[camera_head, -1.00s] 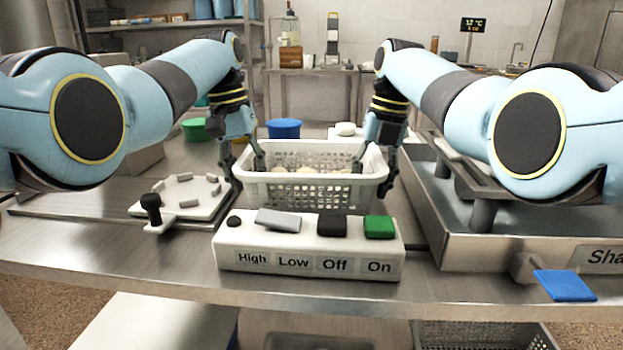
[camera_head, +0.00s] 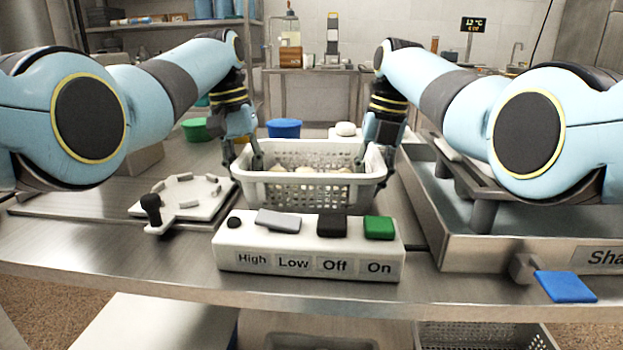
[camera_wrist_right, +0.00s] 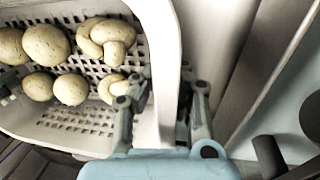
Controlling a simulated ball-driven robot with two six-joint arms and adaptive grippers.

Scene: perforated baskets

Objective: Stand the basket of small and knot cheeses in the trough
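The white perforated basket (camera_head: 310,193) stands upright in the middle of the head view, behind the control box. Small pale round cheeses lie in it, and the right wrist view shows several plain cheeses (camera_wrist_right: 46,45) and knotted ones (camera_wrist_right: 113,37). My left gripper (camera_head: 243,160) is shut on the basket's left wall, one finger inside and one outside. My right gripper (camera_head: 375,165) is shut on the right wall; in the right wrist view its fingers (camera_wrist_right: 165,105) straddle that wall. A long steel trough-like housing (camera_head: 425,205), its label partly cut off, lies to the right.
A white control box (camera_head: 308,262) with High, Low, Off and On labels stands close in front of the basket. A white plate with a black knob (camera_head: 178,202) lies left. Blue (camera_head: 284,128) and green (camera_head: 195,130) tubs stand behind. A blue paddle (camera_head: 565,286) juts out front right.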

